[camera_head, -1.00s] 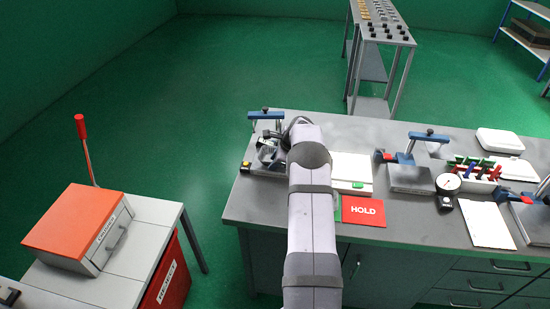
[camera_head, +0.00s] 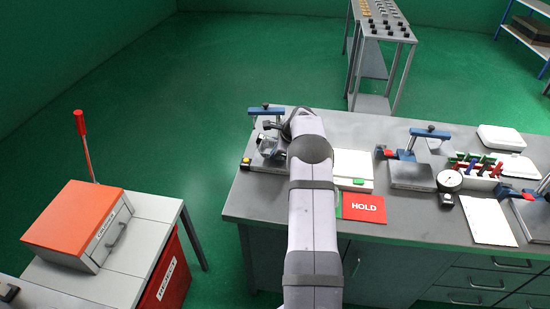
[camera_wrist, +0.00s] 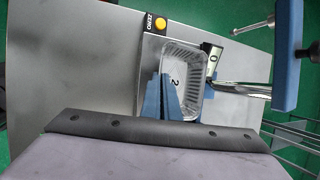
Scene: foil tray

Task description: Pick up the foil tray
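The foil tray (camera_wrist: 186,56) is a shiny, clear-looking rectangular dish with a "2" on its floor. In the wrist view it lies over the scale, at the centre right. In the head view the tray (camera_head: 267,145) shows at the left end of the bench, beside my arm. My gripper (camera_wrist: 160,78) has its blue fingers close together at the tray's left wall, one on each side, and looks shut on it. Whether the tray's base touches the scale is hard to tell. In the head view my arm hides most of the gripper.
The scale has a yellow ZERO button (camera_wrist: 160,23) and a small display. A blue-topped clamp stand (camera_head: 266,111) rises just behind the tray. A metal rod (camera_wrist: 240,90) lies close to the tray's right side. A red HOLD card (camera_head: 364,209) lies right of my arm.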

